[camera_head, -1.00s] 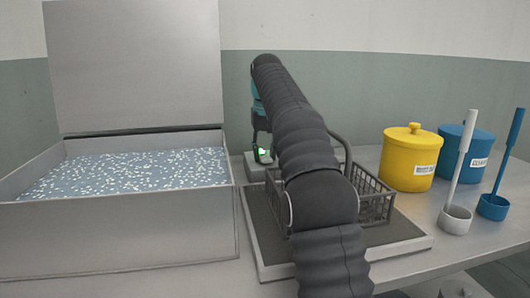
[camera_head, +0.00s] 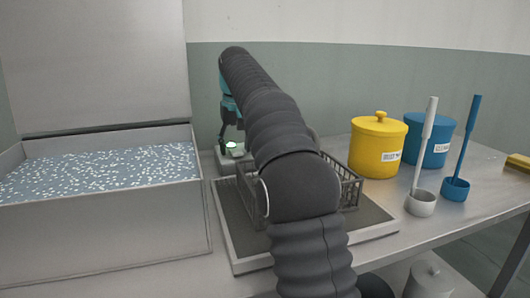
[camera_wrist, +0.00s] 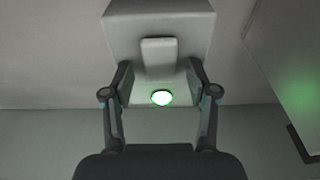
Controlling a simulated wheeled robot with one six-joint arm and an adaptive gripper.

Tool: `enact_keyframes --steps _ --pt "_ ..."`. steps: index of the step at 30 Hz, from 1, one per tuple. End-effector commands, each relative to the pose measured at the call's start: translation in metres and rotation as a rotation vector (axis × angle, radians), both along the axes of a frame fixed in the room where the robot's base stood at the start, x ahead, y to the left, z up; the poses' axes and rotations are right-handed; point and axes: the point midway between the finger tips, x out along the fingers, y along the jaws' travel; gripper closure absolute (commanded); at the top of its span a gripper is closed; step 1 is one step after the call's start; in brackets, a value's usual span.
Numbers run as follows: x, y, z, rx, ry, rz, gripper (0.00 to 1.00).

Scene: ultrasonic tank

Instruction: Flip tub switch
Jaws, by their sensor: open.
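The tub (camera_head: 105,225) is an open metal box on the left, holding blue liquid with white flecks, its lid raised. A small pale switch box (camera_head: 226,164) stands just right of it with a lit green lamp (camera_head: 231,147). In the wrist view the box (camera_wrist: 185,22) shows a pale upright switch lever (camera_wrist: 158,57) beside the glowing lamp (camera_wrist: 161,98). My gripper (camera_head: 229,131) is at the box, pointing down. In the wrist view my gripper (camera_wrist: 160,75) is open, its fingers either side of the lever, with nothing held. Contact cannot be told.
A wire basket (camera_head: 348,190) stands on a tray (camera_head: 378,232), partly behind my arm. A yellow jar (camera_head: 376,150), a blue jar (camera_head: 432,140), a white ladle (camera_head: 421,200) and a blue ladle (camera_head: 455,188) stand to the right. A yellow object (camera_head: 518,162) lies at the right edge.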

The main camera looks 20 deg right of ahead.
Motion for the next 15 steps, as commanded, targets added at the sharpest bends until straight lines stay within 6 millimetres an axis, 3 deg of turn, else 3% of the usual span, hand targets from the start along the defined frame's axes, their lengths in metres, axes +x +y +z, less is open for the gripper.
enact_keyframes --steps 15 --pt "-0.0057 0.0 -0.006 0.0 -0.191 0.0 0.42"
